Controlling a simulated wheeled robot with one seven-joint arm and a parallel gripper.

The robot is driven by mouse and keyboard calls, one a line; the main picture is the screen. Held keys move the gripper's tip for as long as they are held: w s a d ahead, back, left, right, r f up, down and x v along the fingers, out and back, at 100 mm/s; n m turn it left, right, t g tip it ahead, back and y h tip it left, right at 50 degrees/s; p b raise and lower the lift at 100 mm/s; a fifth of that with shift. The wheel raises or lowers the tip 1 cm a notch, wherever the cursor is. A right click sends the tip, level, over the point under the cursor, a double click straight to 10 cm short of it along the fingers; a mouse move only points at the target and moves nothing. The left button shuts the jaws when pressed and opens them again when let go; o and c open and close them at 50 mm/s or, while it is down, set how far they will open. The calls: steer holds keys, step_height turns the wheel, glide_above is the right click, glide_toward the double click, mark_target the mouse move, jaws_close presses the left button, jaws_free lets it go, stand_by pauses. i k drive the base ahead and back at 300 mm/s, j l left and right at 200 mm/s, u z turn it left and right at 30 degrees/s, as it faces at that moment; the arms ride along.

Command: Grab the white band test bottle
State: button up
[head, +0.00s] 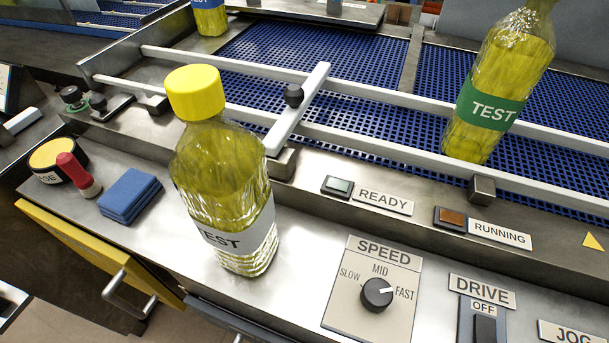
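The white band test bottle (222,178) stands upright on the metal front ledge, left of the middle in the head view. It is clear ribbed plastic with yellow-green liquid and a yellow cap. Its white band reads TEST and wraps the lower half. Its whole front is unobstructed. My gripper cannot be made out in this view, and nothing is touching the bottle.
A green band bottle (493,88) and a blue band bottle (210,17) stand on the blue conveyor (350,92) behind white rails. A lane divider (298,108) rises behind the bottle. Left are a blue pad (130,194) and red-handled stamp (78,174); right, a speed panel (372,290).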

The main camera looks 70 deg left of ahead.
mark_target(218, 169)
steer(key=j+u, duration=0.15)
steer(key=u, duration=0.35)
steer(key=i+u, duration=0.15)
steer(key=u, duration=0.3)
steer(key=i+j+u, duration=0.1)
steer(key=u, duration=0.4)
steer(key=i, duration=0.2)
steer(key=j+u, duration=0.05)
